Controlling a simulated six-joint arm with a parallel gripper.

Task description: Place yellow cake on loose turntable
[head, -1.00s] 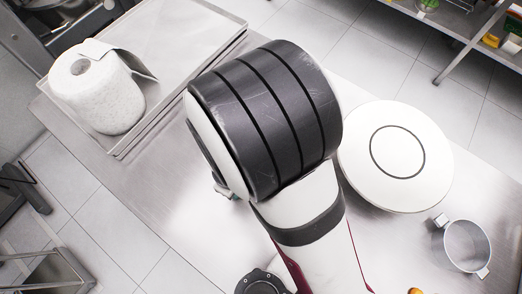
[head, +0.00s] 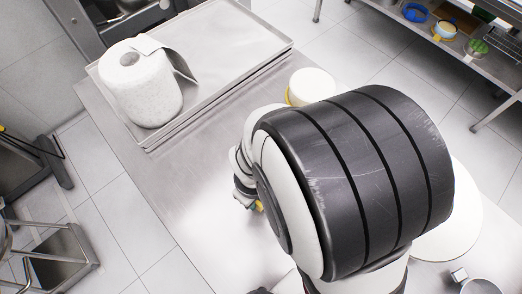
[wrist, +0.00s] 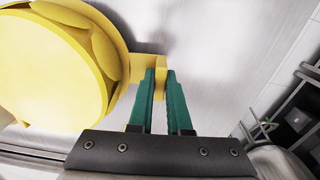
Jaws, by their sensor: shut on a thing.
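The yellow cake (wrist: 50,75) fills the upper left of the wrist view, with a yellow tab (wrist: 148,66) at its side. My gripper (wrist: 161,72) has its green fingers close together at that tab and is shut on it. In the head view my gripper (head: 243,192) shows at the left of my arm, with a small bit of yellow (head: 259,207) beside it; my arm hides the rest. The white round turntable (head: 462,220) lies on the table at the right, partly behind my arm. Whether the cake touches the table is unclear.
A white-topped round cake with a yellow lower edge (head: 312,86) stands at the back of the table. A paper roll (head: 142,85) stands on a metal tray (head: 225,38) at the upper left. A metal ring (head: 481,286) is at the lower right. Bare table (head: 185,195) lies left of my gripper.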

